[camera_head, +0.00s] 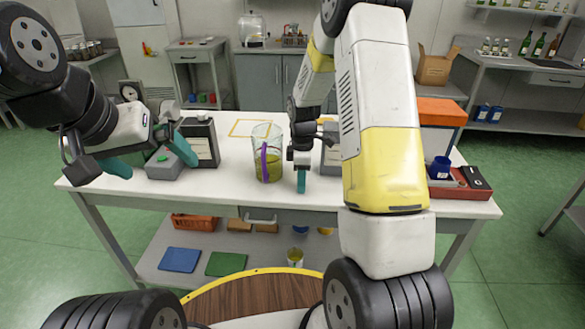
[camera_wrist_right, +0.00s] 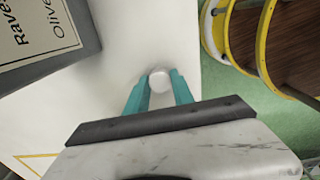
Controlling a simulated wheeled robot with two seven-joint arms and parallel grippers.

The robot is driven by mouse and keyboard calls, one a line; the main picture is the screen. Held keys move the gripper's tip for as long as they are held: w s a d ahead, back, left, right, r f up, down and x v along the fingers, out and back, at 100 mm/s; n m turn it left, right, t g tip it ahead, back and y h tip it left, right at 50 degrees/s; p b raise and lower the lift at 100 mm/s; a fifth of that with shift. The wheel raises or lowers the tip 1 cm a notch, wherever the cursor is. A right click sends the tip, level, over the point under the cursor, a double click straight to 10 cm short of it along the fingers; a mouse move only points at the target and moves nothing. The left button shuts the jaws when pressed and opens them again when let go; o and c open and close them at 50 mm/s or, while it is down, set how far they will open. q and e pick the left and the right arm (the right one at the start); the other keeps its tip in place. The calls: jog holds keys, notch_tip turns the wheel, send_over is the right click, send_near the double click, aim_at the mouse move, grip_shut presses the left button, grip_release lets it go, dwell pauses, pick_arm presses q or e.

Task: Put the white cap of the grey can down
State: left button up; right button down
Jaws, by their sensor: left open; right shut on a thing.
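My right gripper (camera_head: 301,180) is low over the white table, between the glass jug and a grey can (camera_head: 331,158). In the wrist view its teal fingers (camera_wrist_right: 160,90) are shut on the round white cap (camera_wrist_right: 159,80). I cannot tell whether the cap touches the table. The can's labelled side (camera_wrist_right: 42,32) shows at the upper left there; my right arm hides much of it in the head view.
The glass jug (camera_head: 260,142) with yellowish liquid stands just left of my right gripper. A yellow outline (camera_head: 250,121) marks the table behind it. At the right are a red tray (camera_head: 462,193), a blue cup (camera_head: 440,168) and an orange-topped box (camera_head: 440,110). The front middle of the table is clear.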

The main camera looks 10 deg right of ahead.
jog(key=shift+f, duration=0.1)
jog(key=c, duration=1.1)
grip_release()
notch_tip(320, 180, up, 12)
jog(key=s+r+m+t+y, duration=0.1)
jog(key=s+r+m+t, duration=0.2)
jog(key=s+r+m, duration=0.7)
jog(key=shift+s+a+r+m+t+y, duration=0.2)
jog(key=shift+s+a+r+m+t, duration=0.5)
jog(key=shift+s, duration=1.7)
jog(key=shift+s+a+r+m+t+y, duration=0.1)
jog(key=shift+s+r+m+t+y, duration=0.2)
jog(key=shift+s+r+m, duration=1.45)
jog(key=shift+s+a+r+n+t+y, duration=0.1)
jog(key=shift+s+a+r+t, duration=0.4)
jog(key=shift+s, duration=2.5)
jog(key=shift+d+r, duration=0.15)
jog(key=shift+d, duration=0.05)
